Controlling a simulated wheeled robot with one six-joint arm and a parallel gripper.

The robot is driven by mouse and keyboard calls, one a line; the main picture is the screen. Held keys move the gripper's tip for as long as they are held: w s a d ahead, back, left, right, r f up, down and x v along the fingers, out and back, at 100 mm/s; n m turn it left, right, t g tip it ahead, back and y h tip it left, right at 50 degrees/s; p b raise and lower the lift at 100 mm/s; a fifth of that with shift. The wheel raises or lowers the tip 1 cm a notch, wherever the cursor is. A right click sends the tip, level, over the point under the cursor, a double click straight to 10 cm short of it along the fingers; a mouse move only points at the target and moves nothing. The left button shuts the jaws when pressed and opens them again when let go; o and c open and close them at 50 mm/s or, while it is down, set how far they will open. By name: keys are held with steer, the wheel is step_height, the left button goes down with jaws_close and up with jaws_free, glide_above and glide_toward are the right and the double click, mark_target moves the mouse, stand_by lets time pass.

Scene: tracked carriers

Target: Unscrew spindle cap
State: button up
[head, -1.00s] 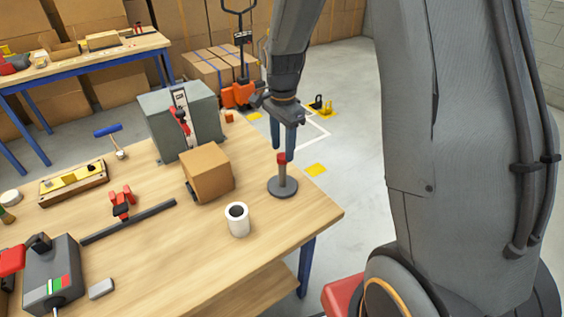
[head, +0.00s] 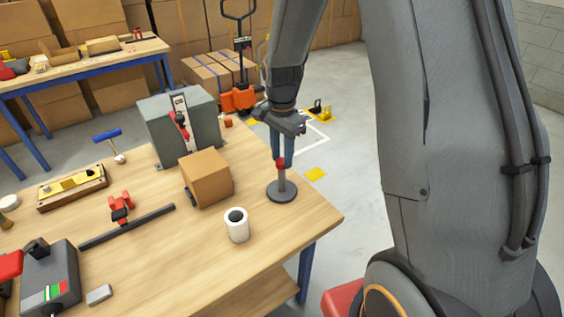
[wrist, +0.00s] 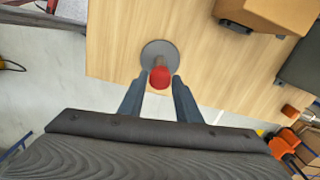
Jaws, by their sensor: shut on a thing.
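The spindle stands upright near the right edge of the wooden bench, with a round dark base (head: 281,192) and a grey post (head: 282,180). Its red cap (head: 281,164) is on top of the post. My gripper (head: 281,160) points down from above and is shut on the cap. In the wrist view the red cap (wrist: 160,77) shows between the two fingertips, with the spindle's round base (wrist: 159,52) behind it. The fingers hide part of the cap's sides.
A cardboard box (head: 207,178) and a white cup (head: 237,225) stand left of the spindle on the bench (head: 160,250). A grey machine (head: 182,122) stands behind the box. The bench edge is close on the right. Bare wood lies in front of the spindle.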

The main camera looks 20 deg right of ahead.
steer(key=n+p, duration=0.1)
steer(key=n, duration=0.3)
steer(key=shift+r, duration=0.1)
steer(key=n+p, duration=0.1)
steer(key=n, duration=0.3)
steer(key=n+p, duration=0.2)
steer(key=n, duration=0.4)
steer(key=shift+n, duration=0.3)
steer(key=n, duration=0.3)
steer(key=shift+p, duration=0.3)
steer(key=shift+n, duration=0.3)
